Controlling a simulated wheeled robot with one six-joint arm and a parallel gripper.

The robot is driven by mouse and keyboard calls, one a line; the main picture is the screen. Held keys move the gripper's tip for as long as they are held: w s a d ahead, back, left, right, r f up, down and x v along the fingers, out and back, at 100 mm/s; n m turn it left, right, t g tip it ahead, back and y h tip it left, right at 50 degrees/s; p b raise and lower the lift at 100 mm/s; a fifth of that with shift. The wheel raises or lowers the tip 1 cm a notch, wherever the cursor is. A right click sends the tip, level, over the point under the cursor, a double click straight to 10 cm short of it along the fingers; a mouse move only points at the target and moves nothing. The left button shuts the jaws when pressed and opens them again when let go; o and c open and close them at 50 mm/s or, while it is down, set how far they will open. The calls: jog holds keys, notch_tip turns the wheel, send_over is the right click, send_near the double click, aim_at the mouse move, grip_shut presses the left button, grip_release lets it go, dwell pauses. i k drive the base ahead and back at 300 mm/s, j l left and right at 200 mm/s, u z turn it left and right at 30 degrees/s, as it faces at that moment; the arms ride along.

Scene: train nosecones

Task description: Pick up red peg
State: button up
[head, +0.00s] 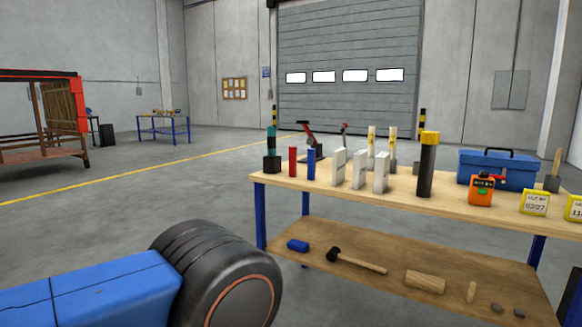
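The red peg (293,161) stands upright near the left end of the wooden workbench top (405,206) in the head view. A blue peg (311,164) stands upright just to its right. A dark item with a teal upper part (271,145) stands just to its left. My gripper is not in view. Only a blue link and a black rounded joint of my arm show at the lower left, apart from the bench.
White upright blocks (338,168), a black cylinder with a yellow top (427,165), an orange device (481,190) and a blue toolbox (497,169) stand further right. A lower shelf (390,262) holds a mallet (355,261). The floor left of the bench is clear.

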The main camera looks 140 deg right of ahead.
aim_at(292, 150)
jog(key=z, duration=4.75)
